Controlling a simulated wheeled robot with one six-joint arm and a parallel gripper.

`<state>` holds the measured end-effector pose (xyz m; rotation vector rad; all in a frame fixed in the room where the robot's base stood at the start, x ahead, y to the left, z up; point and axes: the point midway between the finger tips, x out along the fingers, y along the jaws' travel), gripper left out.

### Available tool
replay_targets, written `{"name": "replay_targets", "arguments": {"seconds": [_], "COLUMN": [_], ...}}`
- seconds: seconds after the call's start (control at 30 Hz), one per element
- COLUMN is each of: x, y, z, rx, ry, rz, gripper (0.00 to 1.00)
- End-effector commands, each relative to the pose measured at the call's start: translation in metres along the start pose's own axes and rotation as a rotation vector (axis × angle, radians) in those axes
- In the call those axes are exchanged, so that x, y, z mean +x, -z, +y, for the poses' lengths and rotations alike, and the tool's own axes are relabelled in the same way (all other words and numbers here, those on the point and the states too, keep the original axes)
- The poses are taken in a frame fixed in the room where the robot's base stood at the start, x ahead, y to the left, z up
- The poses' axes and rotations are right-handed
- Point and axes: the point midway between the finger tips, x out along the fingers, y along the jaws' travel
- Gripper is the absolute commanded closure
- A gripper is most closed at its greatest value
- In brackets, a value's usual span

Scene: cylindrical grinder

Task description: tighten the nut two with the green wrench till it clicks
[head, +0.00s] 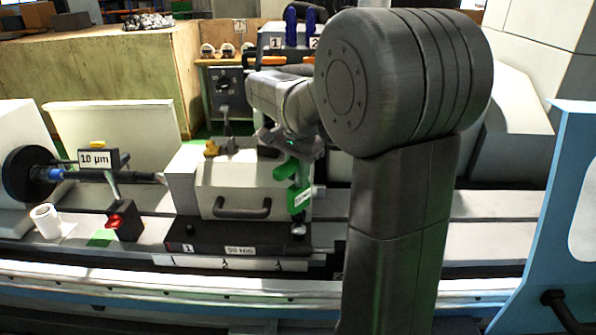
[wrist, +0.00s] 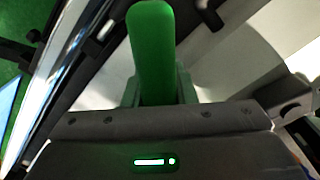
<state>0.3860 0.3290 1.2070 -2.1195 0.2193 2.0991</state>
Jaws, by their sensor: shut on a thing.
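The green wrench (head: 299,196) hangs below my gripper (head: 292,150) in the head view, at the right end of the grey tailstock housing (head: 240,185). My gripper is shut on the wrench's upper part. In the wrist view the green handle (wrist: 152,45) stands between the fingers. A silver nut (head: 299,230) shows just under the wrench's lower end, at the right of the dark base; its number label is not visible. I cannot tell whether the wrench is seated on it. The label 1 (head: 188,248) is at the base's left end.
A red-and-black block (head: 125,220) with a gauge marked 10 µm (head: 95,158) and a white cup (head: 45,221) stand to the left. The housing's black handle (head: 242,209) sticks out in front. A blue machine panel (head: 550,220) bounds the right side.

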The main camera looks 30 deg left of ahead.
Motion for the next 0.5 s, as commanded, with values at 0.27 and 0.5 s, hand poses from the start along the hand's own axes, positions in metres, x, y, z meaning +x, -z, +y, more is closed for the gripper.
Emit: {"name": "replay_targets", "arguments": {"seconds": [0.27,0.5], "x": [0.0,-0.017], "y": [-0.002,-0.001], "z": [0.002,0.001], "rx": [-0.035,-0.035], "ry": [-0.01,-0.006], "rz": [-0.008,-0.005], "gripper": [1.0,1.0]}}
